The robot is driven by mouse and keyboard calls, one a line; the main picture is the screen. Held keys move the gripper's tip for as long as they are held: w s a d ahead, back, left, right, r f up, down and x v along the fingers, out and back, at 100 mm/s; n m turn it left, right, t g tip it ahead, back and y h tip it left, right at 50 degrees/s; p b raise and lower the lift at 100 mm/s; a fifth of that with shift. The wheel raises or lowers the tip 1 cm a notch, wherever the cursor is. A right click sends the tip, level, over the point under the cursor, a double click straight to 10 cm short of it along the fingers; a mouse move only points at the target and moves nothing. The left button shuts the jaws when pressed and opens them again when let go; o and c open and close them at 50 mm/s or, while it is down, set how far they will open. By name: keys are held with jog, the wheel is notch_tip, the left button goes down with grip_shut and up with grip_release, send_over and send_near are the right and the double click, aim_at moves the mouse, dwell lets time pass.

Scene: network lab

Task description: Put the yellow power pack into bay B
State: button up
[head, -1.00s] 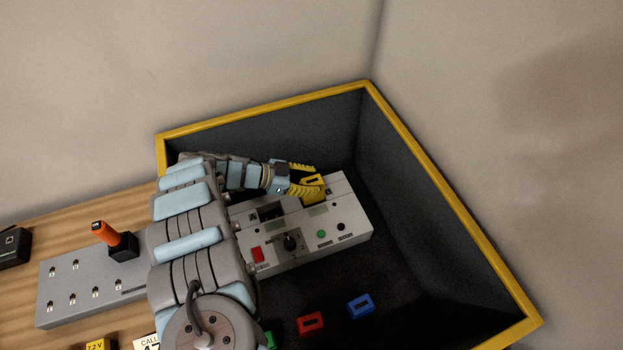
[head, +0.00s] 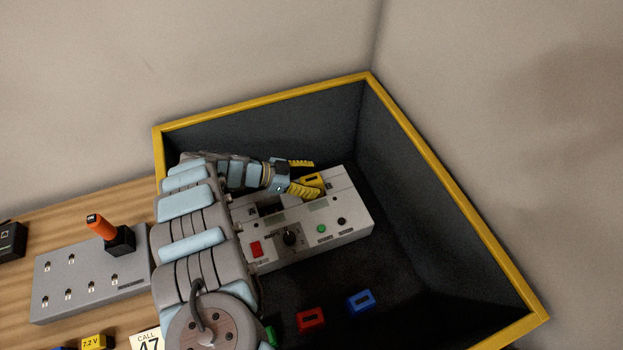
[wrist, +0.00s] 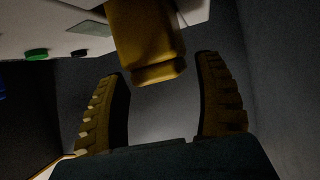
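The yellow power pack (head: 314,180) sits in the right-hand bay of the grey-white device (head: 348,207), with only its top showing. The bay lettered A, to its left, looks dark and empty. The letter of the pack's bay is hidden by my gripper. My gripper (head: 303,177) is at the pack, its yellow ribbed fingers on either side. In the wrist view the gripper (wrist: 162,68) is open, and the pack's end (wrist: 150,50) lies between and just beyond the fingertips, with gaps visible on both sides.
The device stands in a dark bin with a yellow rim (head: 440,180). Red (head: 311,319) and blue (head: 360,302) packs lie on its floor, with a green one (head: 270,335) partly behind my arm. A switch panel with an orange-handled lever (head: 101,227) is on the wooden bench.

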jog(key=shift+r, duration=0.1)
dwell(0.3)
notch_tip(320, 180, up, 10)
dwell(0.8)
dwell(0.6)
